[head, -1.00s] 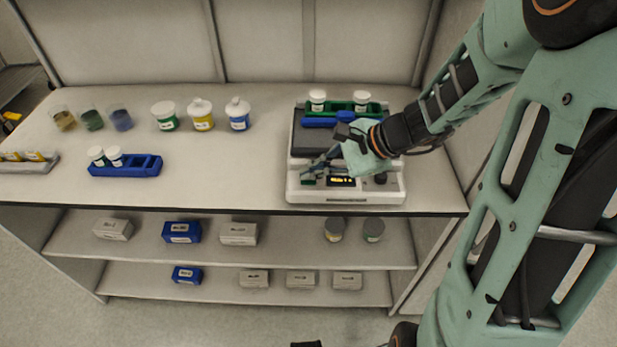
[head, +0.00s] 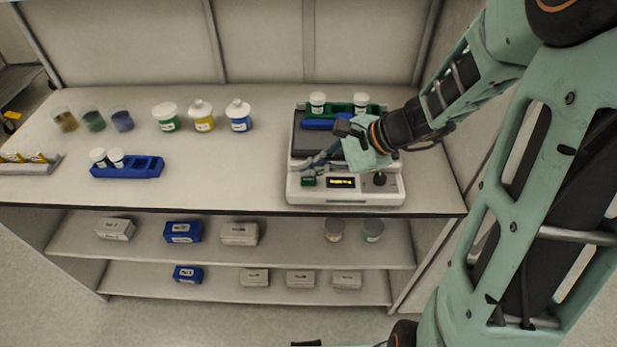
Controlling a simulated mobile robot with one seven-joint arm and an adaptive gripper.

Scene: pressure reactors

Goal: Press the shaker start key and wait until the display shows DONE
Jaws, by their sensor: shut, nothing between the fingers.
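The shaker (head: 346,197) is a white device with a dark platform, at the right of the bench. Its front panel has a small black display (head: 341,183) with yellow text too small to read. A green start key (head: 308,182) is left of the display and a dark knob (head: 380,179) is right of it. My gripper (head: 306,168) is shut and empty, its fingertips just above and behind the green key, apart from it as far as I can tell. On the platform sit a green rack (head: 340,108) with white-capped vials and a blue rack (head: 318,124), partly hidden by my gripper.
A blue rack (head: 140,168) with two white-capped vials stands at the left. Bottles (head: 202,117) and beakers (head: 93,121) line the back. Boxes and jars fill the shelves below. The bench is clear between the blue rack and the shaker.

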